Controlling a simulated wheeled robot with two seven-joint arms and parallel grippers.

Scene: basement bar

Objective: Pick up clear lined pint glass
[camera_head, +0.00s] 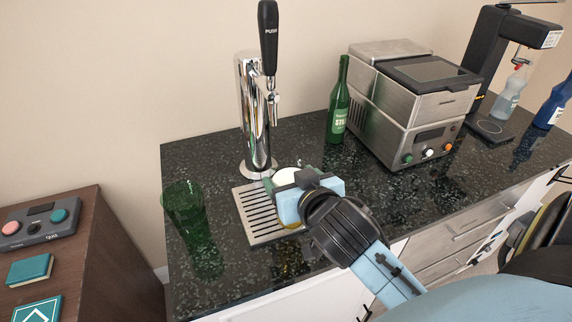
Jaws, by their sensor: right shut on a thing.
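My right gripper (285,196), light blue, comes in from the lower right and is shut on a glass (287,177) at the drip tray. Only the glass's pale round top and a yellowish bit near its base show; the gripper hides the rest, so I cannot make out its lines or whether it touches the tray. My left gripper is not in view.
The chrome tap (246,120) with a black handle stands just behind the glass, over the slatted drip tray (250,219). A green glass (184,212) is at the left, a green bottle (338,105) and steel machine (408,130) behind. Dark counter is clear at front left.

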